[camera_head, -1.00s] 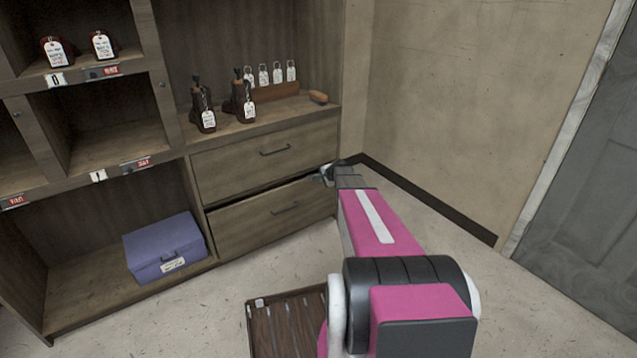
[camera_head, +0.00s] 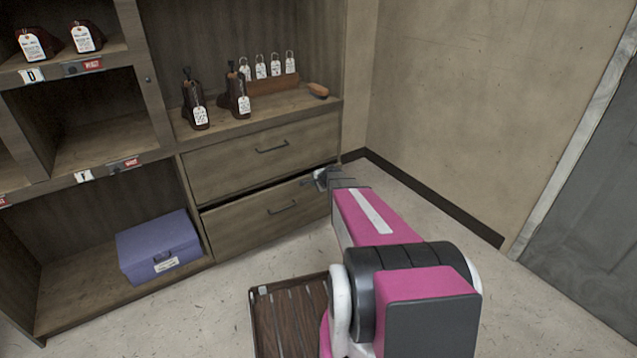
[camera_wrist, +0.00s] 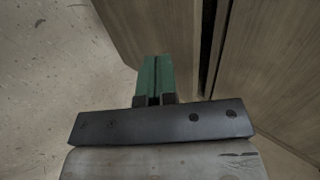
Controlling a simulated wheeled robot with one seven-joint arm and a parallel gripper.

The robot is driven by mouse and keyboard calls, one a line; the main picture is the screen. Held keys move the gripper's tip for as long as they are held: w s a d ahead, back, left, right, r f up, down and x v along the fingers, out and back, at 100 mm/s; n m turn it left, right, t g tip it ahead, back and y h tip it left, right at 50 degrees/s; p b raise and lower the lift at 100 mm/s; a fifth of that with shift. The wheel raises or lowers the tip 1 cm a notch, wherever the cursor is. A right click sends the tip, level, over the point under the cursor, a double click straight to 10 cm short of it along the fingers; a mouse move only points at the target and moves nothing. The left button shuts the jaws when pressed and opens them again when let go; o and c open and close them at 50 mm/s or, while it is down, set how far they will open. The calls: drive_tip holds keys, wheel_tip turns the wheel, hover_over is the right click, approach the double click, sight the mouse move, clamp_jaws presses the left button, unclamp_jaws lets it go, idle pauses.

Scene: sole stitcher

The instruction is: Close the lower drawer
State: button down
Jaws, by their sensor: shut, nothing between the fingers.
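The lower drawer (camera_head: 258,217) is a wooden front with a dark bar handle, below the upper drawer (camera_head: 235,163) in the shelf unit. A dark gap shows along its top edge, so it stands slightly out. My gripper (camera_head: 318,178) is at the right end of the lower drawer's front, near its top edge. In the wrist view my gripper's green fingers (camera_wrist: 155,75) are together with nothing between them, pointing at the wooden drawer face (camera_wrist: 165,30). The dark gap runs just right of them. I cannot tell whether the fingertips touch the wood.
A blue box (camera_head: 158,248) sits in the open bottom bay to the left. Dark tagged boots (camera_head: 215,100) stand on the shelf above the drawers. A wall (camera_head: 455,120) is close on the right.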

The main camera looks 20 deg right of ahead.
drive_tip(key=w+a+f, duration=0.2)
drive_tip(key=w+f, duration=0.1)
drive_tip(key=w, duration=0.4)
drive_tip(key=shift+a, duration=0.15)
drive_tip(key=shift+w+f, duration=0.1)
drive_tip(key=w, duration=0.1)
drive_tip(key=w+a, duration=0.1)
drive_tip(key=w, duration=0.3)
drive_tip(key=shift+a, duration=0.3)
drive_tip(key=shift+w, duration=0.1)
